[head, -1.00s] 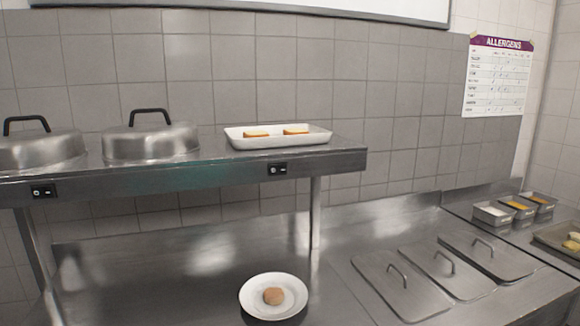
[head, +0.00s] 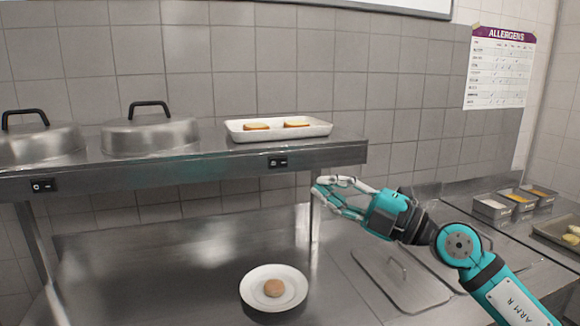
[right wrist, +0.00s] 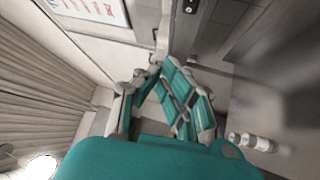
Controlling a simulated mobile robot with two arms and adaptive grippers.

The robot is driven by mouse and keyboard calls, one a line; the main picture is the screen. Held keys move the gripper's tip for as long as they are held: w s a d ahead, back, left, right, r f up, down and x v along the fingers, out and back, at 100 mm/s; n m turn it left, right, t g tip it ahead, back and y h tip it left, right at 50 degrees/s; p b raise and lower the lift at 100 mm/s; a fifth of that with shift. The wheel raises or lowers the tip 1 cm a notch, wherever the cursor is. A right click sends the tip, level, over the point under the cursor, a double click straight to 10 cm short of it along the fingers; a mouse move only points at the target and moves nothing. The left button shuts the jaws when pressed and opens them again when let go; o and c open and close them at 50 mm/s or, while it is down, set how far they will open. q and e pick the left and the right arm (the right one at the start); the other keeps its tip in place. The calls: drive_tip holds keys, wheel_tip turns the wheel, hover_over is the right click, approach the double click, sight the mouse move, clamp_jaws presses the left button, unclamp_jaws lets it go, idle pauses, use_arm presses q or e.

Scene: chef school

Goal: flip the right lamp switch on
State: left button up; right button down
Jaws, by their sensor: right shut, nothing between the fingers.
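The right lamp switch (head: 277,162) is a small black plate with pale marks on the front edge of the steel shelf. A small black plate that looks like it also shows at the top edge of the right wrist view (right wrist: 190,5). A second black switch (head: 43,185) is on the same edge at the left. My right gripper (head: 322,187) is shut and empty. In the head view it appears right of and slightly below the right switch, apart from it, in front of the shelf's post. The left gripper is not in view.
The shelf (head: 220,168) carries two domed metal lids (head: 150,138) and a white tray (head: 233,132) with two bread-like pieces. Below, a white plate (head: 250,290) with a round brown item sits on the steel counter. Lidded wells and small containers (head: 492,210) are at right.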

drive_tip(key=w+d+h, duration=0.2)
drive_tip(key=shift+w+d+n+g+h, duration=0.1)
drive_tip(key=shift+d+n+g+h, duration=0.05)
drive_tip(key=shift+n+g+h, duration=0.2)
drive_tip(key=p, duration=0.4)
approach(272, 162)
drive_tip(key=s+a, duration=0.1)
drive_tip(key=a, duration=0.3)
drive_tip(key=shift+w+a+p, duration=0.15)
drive_tip(key=shift+w+p, duration=0.3)
drive_tip(key=shift+w, duration=1.35)
